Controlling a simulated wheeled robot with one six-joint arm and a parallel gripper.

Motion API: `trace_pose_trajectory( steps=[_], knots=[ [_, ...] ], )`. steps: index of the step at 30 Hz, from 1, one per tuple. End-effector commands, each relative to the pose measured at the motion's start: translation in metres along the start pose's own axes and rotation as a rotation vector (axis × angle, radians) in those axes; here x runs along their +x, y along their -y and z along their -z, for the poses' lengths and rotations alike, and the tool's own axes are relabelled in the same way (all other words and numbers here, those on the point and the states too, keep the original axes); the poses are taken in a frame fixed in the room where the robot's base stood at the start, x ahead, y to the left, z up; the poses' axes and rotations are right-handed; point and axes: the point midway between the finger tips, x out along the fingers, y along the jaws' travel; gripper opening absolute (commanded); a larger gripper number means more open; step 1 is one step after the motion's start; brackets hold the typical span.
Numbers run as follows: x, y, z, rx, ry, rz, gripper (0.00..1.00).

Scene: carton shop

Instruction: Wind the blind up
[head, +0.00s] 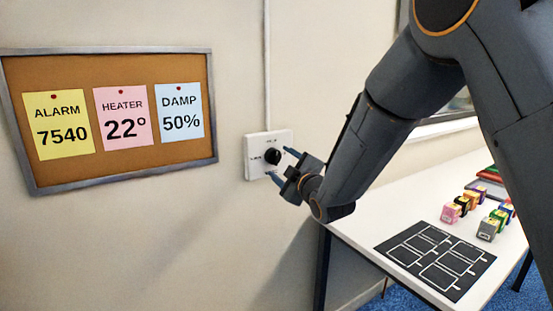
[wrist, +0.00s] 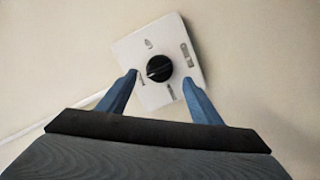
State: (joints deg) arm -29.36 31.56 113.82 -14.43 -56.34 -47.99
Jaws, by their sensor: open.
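A white square wall plate (head: 255,143) with a round black knob (head: 272,156) is fixed to the wall, with a thin conduit running up from it. In the wrist view the plate (wrist: 152,98) looks tilted, and the knob (wrist: 159,68) sits near its middle with small markings around it, too small to read surely. My gripper (head: 281,163) is open in front of the plate. In the wrist view its two blue fingers (wrist: 157,78) stand either side of the knob, apart from it, with nothing between them but the knob beyond. The blind itself is not clearly visible.
A corkboard (head: 110,165) with three notes hangs left of the plate. A white table (head: 355,222) stands at the right below my arm, with a black marked mat (head: 436,258) and several small coloured cartons (head: 450,212). Part of a window sill (head: 445,127) shows behind my arm.

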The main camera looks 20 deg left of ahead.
Motion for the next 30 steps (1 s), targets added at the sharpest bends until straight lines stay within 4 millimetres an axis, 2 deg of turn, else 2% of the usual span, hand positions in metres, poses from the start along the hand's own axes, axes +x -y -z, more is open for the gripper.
trace_pose_trajectory(
  steps=[3, 9, 20, 27, 30],
  knots=[
    [0.019, -0.001, 0.001, 0.001, 0.001, 0.001, 0.59],
    [0.04, -0.001, 0.0, 0.001, 0.002, 0.0, 0.59],
    [0.045, 0.0, -0.001, 0.002, 0.003, 0.0, 0.59],
    [0.045, 0.0, -0.001, 0.002, 0.003, 0.0, 0.2],
    [0.045, 0.0, -0.001, 0.003, 0.003, 0.001, 0.18]
  ],
)
